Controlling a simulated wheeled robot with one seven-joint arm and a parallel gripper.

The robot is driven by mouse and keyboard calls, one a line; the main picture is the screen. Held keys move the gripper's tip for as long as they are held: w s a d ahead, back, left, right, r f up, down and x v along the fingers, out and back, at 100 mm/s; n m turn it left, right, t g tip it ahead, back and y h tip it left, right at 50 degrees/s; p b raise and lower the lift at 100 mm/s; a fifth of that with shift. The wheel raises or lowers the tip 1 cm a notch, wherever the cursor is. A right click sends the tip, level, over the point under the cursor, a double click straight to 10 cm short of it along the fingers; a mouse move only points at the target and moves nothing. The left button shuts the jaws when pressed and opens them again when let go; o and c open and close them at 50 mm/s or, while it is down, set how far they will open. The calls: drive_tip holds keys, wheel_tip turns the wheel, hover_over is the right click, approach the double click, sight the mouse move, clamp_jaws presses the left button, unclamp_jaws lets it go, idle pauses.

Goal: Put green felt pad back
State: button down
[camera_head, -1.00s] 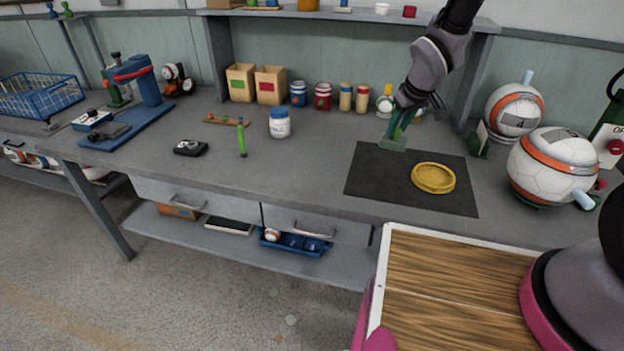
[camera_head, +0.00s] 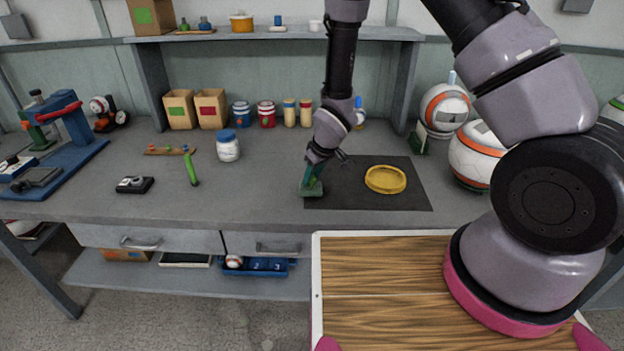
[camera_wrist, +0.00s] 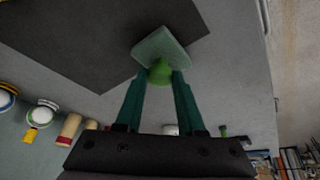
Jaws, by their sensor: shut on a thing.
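The green felt pad (camera_head: 312,190) is a small pale green block with a rounded green knob. It also shows in the wrist view (camera_wrist: 164,46), partly over the corner of the dark mat. My gripper (camera_head: 313,174) is over the left edge of the mat, pointing down. In the wrist view its two teal fingers (camera_wrist: 160,78) are shut on the pad's knob, with the pad beyond the fingertips. I cannot tell whether the pad touches the bench or hangs just above it.
The dark mat (camera_head: 350,199) holds a yellow round dish (camera_head: 385,179) right of my gripper. Balls (camera_head: 475,155) stand at right. Bench between jar and mat is clear.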

drive_tip(key=shift+f, duration=0.6)
drive_tip(key=c, duration=0.5)
unclamp_jaws()
drive_tip(key=shift+f, duration=0.15)
